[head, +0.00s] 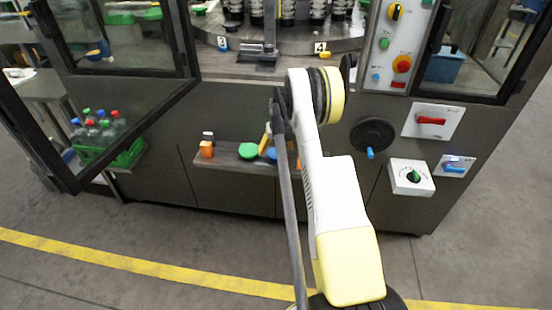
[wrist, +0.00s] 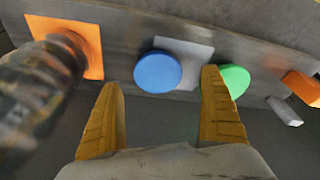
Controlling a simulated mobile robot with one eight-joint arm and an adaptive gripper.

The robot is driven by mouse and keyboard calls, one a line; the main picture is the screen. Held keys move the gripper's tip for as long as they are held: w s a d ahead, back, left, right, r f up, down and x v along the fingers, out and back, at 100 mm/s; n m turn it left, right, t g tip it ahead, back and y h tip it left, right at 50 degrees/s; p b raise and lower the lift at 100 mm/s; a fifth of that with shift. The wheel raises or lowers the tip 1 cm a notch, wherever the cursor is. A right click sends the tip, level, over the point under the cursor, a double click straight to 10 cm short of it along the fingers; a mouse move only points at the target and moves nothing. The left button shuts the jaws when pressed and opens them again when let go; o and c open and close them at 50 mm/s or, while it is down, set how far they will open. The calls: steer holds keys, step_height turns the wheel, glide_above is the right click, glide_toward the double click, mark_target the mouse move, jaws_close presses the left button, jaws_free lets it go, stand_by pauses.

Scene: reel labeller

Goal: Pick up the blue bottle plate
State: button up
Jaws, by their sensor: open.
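The blue bottle plate shows as a round blue disc (wrist: 158,72) on the grey shelf in the wrist view, with a pale grey square patch beside and partly behind it. The right fingertip overlaps the green disc (wrist: 234,80) in view.
The shelf (head: 225,162) juts from the dark machine front. In the wrist view an orange square (wrist: 80,45) lies left, partly covered by a dark blurred object. An open machine door (head: 130,125) and a green bottle crate (head: 128,155) stand left.

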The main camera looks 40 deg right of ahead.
mark_target(277, 154)
steer(key=b+x, duration=0.1)
steer(key=x, duration=0.1)
steer(key=b+x, duration=0.1)
steer(key=x, duration=0.1)
steer(key=shift+s+d+f, duration=0.1)
steer(key=shift+s+f, duration=0.1)
steer(key=shift+r, duration=0.1)
steer(key=c, duration=1.3)
steer(key=shift+r, duration=0.1)
